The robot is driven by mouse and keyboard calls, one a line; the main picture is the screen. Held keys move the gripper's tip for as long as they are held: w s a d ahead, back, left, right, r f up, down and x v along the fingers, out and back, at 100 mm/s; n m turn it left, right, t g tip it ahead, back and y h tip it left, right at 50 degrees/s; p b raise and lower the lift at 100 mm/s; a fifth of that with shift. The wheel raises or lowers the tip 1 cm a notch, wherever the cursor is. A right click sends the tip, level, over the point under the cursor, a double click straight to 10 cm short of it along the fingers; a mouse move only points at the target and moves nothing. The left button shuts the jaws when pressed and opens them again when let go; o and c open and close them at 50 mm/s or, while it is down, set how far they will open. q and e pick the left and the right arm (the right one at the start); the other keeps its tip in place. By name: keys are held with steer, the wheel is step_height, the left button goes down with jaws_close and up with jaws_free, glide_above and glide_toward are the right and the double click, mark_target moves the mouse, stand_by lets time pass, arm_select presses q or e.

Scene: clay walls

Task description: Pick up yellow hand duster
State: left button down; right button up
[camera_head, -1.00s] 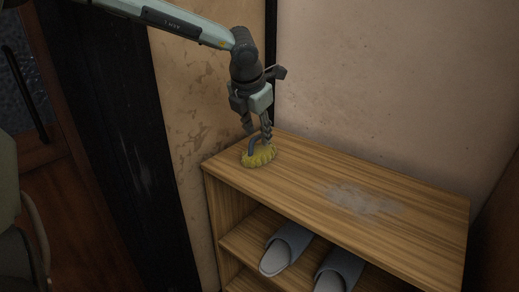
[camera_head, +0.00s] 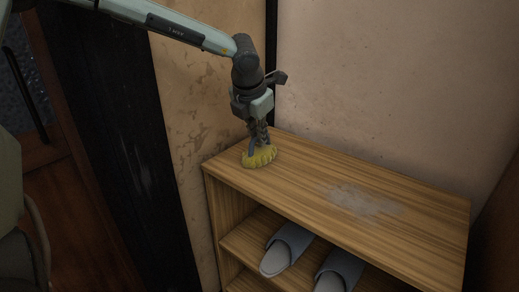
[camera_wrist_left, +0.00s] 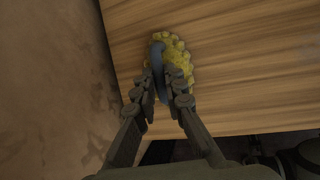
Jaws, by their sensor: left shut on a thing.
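The yellow hand duster (camera_head: 262,157) lies at the left end of the wooden shelf's top (camera_head: 310,165), with a dark blue-grey handle arching over its fluffy yellow body. My left gripper (camera_head: 258,142) points down over it and is shut on the handle. In the left wrist view, the fingers (camera_wrist_left: 163,92) close on the near part of the handle, and the yellow duster (camera_wrist_left: 178,52) shows behind and beside them. The duster appears to rest on the wood. My right gripper is not in view.
A pale dusty patch (camera_head: 363,201) marks the middle of the shelf top, which is otherwise clear. Grey slippers (camera_head: 287,249) stand on the level below. Walls (camera_head: 390,70) rise close behind the shelf and to its left.

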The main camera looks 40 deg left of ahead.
arm_select(q)
steer(key=shift+r, duration=0.1)
steer(key=shift+r, duration=0.65)
step_height(320, 180, up, 3)
steer(key=shift+r, duration=0.1)
steer(key=s+a+r, duration=0.5)
steer(key=s+r, duration=0.1)
steer(key=s, duration=0.4)
steer(key=shift+s+a+r+b, duration=0.15)
steer(key=shift+s+b, duration=0.05)
steer(key=shift+b, duration=0.2)
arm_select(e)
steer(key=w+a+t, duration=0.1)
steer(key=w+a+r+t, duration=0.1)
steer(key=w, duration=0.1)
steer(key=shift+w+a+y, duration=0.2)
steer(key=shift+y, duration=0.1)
arm_select(q)
steer(key=c, duration=2.3)
jaws_free()
jaws_close()
